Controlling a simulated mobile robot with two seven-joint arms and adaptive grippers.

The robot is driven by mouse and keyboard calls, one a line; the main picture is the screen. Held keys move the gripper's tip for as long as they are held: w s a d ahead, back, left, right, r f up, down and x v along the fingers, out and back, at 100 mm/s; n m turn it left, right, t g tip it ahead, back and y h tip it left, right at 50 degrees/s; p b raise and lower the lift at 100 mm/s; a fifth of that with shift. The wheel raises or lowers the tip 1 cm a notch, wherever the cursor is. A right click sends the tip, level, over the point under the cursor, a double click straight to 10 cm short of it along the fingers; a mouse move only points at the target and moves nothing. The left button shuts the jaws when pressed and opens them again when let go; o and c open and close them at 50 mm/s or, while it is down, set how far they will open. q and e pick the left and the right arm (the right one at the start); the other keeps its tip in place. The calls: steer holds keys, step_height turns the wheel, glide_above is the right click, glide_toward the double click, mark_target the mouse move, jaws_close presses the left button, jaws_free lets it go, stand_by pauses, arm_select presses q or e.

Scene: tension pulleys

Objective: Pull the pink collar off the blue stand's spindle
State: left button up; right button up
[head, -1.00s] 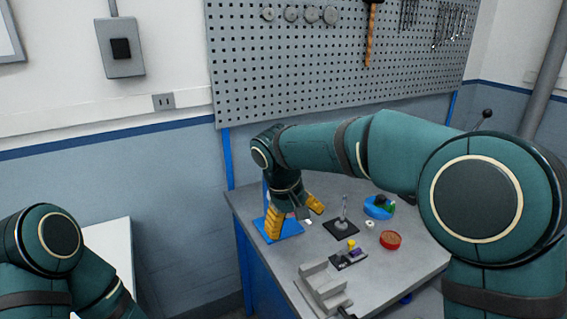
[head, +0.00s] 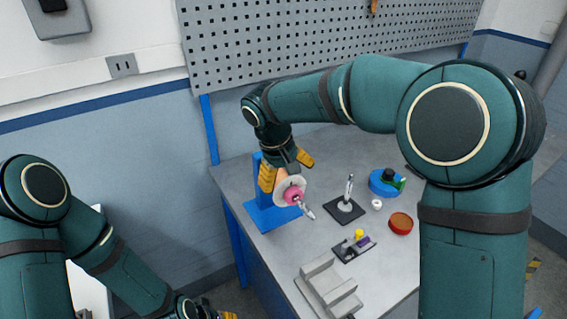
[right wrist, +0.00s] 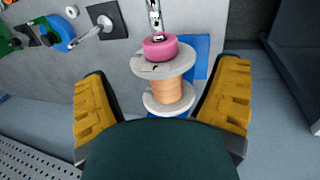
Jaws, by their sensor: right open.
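The blue stand (head: 268,216) is at the bench's left end. Its spindle (head: 308,212) carries a pale spool (head: 283,184) and, in front of it, the pink collar (head: 295,196). In the right wrist view the pink collar (right wrist: 159,48) sits against the spool's far flange (right wrist: 164,66), with copper-coloured winding (right wrist: 168,92) nearer me. My right gripper (head: 286,167) is open at the spool; its yellow fingers are on either side, apart from it, and the collar lies beyond the fingertips (right wrist: 166,72). My left gripper (head: 222,312) is low at the bottom edge, mostly cut off.
A dark-based stand (head: 345,209), a small block with a yellow knob (head: 354,247), a red dish (head: 400,223), a white ring (head: 377,205) and a blue round part (head: 384,183) stand to the right. A grey stepped block (head: 326,287) is in front. A pegboard (head: 300,45) rises behind.

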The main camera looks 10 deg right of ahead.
mark_target(293, 191)
steer(key=x, duration=0.9)
steer(key=shift+w+f+b, duration=0.1)
steer(key=shift+f+b, duration=0.1)
steer(key=shift+b, duration=0.2)
steer(key=c, duration=1.3)
